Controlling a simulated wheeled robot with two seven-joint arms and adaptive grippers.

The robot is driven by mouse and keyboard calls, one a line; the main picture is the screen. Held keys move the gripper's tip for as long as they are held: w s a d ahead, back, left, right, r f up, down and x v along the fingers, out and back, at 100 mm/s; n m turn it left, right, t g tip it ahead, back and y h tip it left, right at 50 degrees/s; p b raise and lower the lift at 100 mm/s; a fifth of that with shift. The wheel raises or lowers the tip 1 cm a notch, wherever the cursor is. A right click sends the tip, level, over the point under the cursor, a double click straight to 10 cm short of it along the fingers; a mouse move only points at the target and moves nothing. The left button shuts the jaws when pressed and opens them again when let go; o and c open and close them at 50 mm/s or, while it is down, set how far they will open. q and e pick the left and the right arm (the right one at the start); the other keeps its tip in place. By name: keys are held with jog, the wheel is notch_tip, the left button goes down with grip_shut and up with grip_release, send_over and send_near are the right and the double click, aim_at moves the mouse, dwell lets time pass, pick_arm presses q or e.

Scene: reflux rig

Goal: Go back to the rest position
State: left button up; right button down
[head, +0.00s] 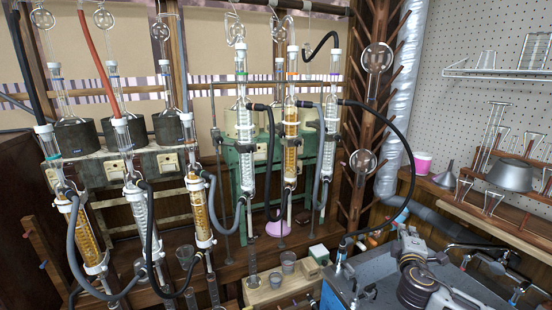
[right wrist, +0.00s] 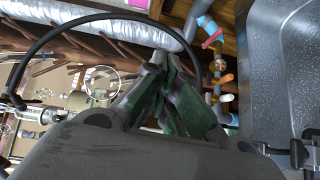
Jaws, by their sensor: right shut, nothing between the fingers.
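My left gripper is not in view. The reflux rig stands at the left and middle, with several glass condensers, among them an amber one (head: 291,140) and a clear one (head: 244,150).
A black hose (head: 408,150) arcs from the rig down to the bench, close to my right arm. Taps (head: 485,262) stand at the right. Small beakers (head: 288,262) stand on a wooden block at the front.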

jog(key=s+a+f+m+g+y, duration=0.2)
jog(key=s+a+f+m+g, duration=0.2)
jog(key=s+a+f, duration=0.5)
jog(key=s+a+f+m+g+y, duration=0.35)
jog(key=s+a+f, duration=0.25)
jog(key=s+f, duration=0.4)
jog(key=s+a+f+m+g+y, duration=0.1)
jog(key=s+a+f+m+g, duration=0.1)
jog(key=s, duration=0.4)
jog(key=s+a+f+m+g+y, duration=0.1)
jog(key=s+f+g, duration=0.2)
jog(key=s, duration=0.4)
notch_tip(320, 180, down, 31)
jog(key=s+d+p, duration=0.1)
jog(key=d, duration=0.1)
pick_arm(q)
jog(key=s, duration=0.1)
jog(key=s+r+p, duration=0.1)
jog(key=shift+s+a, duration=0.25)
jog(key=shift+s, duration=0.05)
pick_arm(e)
jog(key=s+d+f+g, duration=0.1)
jog(key=s+d+f, duration=0.3)
jog(key=s+f, duration=0.5)
jog(key=s+d+f+g+h, duration=0.1)
jog(key=s+d+f, duration=0.3)
jog(key=s+f, duration=0.6)
jog(key=shift+s+d, duration=0.2)
jog(key=shift+s, duration=0.75)
